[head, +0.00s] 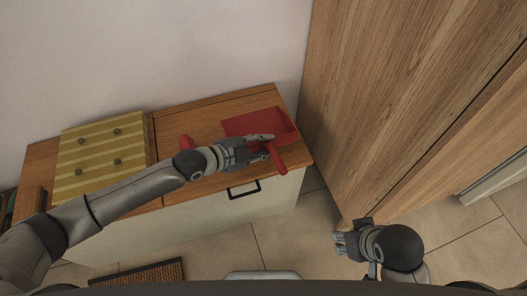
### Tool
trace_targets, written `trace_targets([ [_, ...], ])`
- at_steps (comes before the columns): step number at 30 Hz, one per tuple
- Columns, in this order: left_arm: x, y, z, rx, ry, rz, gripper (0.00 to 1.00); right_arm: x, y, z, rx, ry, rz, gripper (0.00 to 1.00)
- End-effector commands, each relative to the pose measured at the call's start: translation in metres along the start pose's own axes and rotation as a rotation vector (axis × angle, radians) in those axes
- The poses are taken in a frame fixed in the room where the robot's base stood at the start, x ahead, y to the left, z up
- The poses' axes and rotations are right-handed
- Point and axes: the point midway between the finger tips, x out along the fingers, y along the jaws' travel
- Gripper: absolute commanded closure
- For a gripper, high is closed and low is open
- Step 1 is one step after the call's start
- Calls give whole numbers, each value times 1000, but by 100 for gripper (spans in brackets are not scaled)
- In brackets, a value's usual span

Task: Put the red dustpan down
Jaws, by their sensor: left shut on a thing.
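The red dustpan (258,123) shows in the head view at the right end of the wooden cabinet top, its pan toward the wall and its handle (278,160) toward the front edge. My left gripper (267,148) is shut on the dustpan near the handle, and its fingers hide part of it. I cannot tell whether the pan touches the top or is just above it. My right gripper (340,244) hangs low over the floor, away from the dustpan, and its finger opening is too small to judge.
The wooden cabinet top (190,115) carries a yellow striped box with dark knobs (100,155) at its left. A red object (186,141) shows partly behind my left arm. A tall wooden cupboard (400,90) stands close on the right. A brown mat (150,273) lies on the tiled floor.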

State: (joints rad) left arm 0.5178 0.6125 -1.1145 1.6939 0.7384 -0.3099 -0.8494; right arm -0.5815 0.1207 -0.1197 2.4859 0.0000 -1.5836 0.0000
Motion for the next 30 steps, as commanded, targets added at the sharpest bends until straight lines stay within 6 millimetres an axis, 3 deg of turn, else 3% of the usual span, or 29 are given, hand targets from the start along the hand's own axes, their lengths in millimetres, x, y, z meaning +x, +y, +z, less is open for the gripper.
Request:
trace_targets([
  [10, 32, 5, 29, 3, -1, -2, 100, 23, -3, -14, -3, 85, -5, 60],
  [18, 39, 19, 39, 1, 1, -2, 100, 19, -8, -62, -9, 295, -15, 60],
  [26, 39, 21, 40, 0, 0, 0, 100, 18, -9, -68, -10, 320, -16, 60],
  [27, 39, 22, 41, -1, -1, 2, 72, 18, -9, -68, -10, 320, -16, 60],
  [30, 39, 22, 41, -1, -1, 2, 60, 18, -9, -68, -10, 319, -16, 60],
])
